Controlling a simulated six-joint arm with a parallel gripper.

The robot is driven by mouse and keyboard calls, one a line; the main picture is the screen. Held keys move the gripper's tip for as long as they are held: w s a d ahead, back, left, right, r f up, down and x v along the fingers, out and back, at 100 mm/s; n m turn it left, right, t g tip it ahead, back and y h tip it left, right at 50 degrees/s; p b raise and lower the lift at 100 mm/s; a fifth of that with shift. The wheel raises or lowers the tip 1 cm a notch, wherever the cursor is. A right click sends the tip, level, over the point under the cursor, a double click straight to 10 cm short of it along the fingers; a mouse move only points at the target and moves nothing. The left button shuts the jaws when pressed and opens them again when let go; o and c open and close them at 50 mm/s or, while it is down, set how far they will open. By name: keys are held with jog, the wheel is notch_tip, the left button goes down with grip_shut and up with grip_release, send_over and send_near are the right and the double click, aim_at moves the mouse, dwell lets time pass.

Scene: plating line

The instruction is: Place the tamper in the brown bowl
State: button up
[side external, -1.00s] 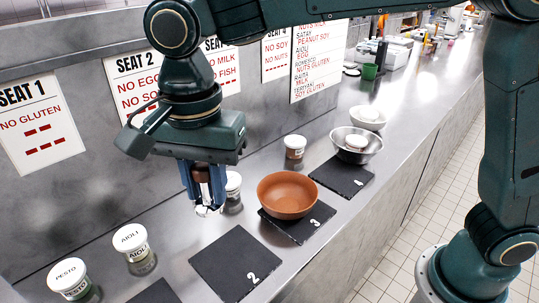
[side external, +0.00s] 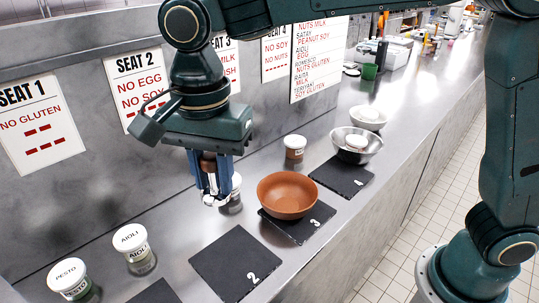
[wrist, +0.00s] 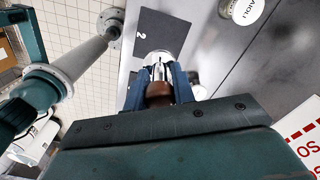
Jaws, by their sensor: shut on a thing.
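My gripper (side external: 211,188) is shut on the tamper (side external: 208,164), which has a brown handle and a shiny metal end pointing down. In the wrist view the tamper (wrist: 158,91) sits between the blue fingers, its metal end outward. The brown bowl (side external: 288,195) stands upright on the black mat marked 3, to the right of my gripper in the side view. The bowl looks empty from this angle. My gripper hangs apart from the bowl, to its left. The bowl does not clearly show in the wrist view.
A white-lidded jar (side external: 236,183) stands just behind my gripper, partly hidden. Another jar (side external: 295,147) stands behind the bowl. Mat 2 (side external: 238,262) is bare. Pesto (side external: 70,275) and aioli (side external: 134,244) jars stand at left.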

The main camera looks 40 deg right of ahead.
jog(key=w+d+f+m, duration=0.2)
jog(key=w+d+m, duration=0.1)
jog(key=d, duration=0.8)
jog(key=m, duration=0.3)
send_over(287, 206)
notch_tip(287, 206, down, 3)
jog(key=shift+w+d, duration=0.1)
jog(key=shift+f, duration=5.4)
jog(key=o, duration=1.1)
